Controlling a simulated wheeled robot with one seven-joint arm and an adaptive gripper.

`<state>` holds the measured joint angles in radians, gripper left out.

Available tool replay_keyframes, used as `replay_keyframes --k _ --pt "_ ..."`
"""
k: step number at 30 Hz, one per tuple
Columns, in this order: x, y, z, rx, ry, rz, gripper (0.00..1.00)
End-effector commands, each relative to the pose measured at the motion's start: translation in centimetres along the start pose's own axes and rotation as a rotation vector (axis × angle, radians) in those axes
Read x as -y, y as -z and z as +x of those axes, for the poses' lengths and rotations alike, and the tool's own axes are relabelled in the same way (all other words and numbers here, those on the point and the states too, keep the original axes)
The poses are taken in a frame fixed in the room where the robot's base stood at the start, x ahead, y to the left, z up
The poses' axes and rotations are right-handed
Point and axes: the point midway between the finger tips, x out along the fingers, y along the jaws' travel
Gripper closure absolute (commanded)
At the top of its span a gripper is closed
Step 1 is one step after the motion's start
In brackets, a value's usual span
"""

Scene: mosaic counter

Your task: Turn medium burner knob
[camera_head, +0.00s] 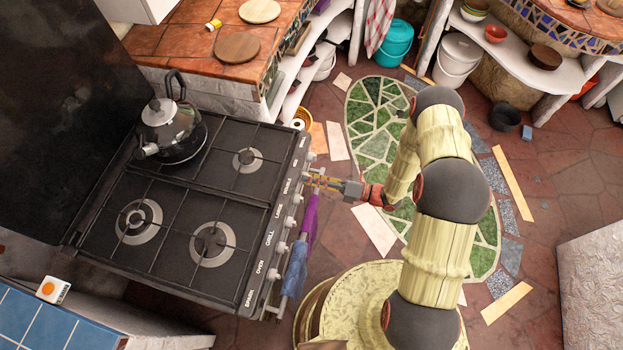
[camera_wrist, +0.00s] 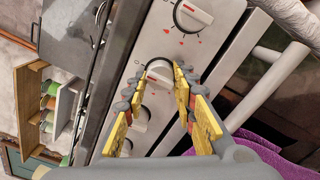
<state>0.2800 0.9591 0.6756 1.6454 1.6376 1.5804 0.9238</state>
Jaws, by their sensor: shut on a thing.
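The stove (camera_head: 180,200) has a dark hob and a front panel with a row of pale knobs and printed labels. My gripper (camera_head: 316,182) is at the far part of this panel in the head view. In the wrist view its yellow fingers (camera_wrist: 160,88) stand on both sides of a white knob (camera_wrist: 158,76) and are shut on it. The fingers hide part of this knob. Another white knob (camera_wrist: 193,14) with red marks around it is above it. The label beside the held knob is too small to read surely.
A black kettle (camera_head: 172,128) stands on the far left burner. A rail with purple cloth (camera_head: 309,218) and blue cloth (camera_head: 294,270) runs in front of the panel, close to my gripper. A tiled counter (camera_head: 190,45) adjoins the stove. The floor right of my arm is mostly clear.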

Motion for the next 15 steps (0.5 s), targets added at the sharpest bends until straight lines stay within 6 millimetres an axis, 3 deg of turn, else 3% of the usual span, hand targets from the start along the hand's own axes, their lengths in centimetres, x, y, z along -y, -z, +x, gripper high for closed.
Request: replay_keyframes --k 4,5,15 --pt "0.13 -0.13 -0.03 0.003 0.003 -0.001 0.98" --pt "0.13 -0.13 -0.03 0.003 0.003 -0.001 0.72" --pt "0.05 -0.05 -0.01 0.001 0.001 -0.001 0.54"
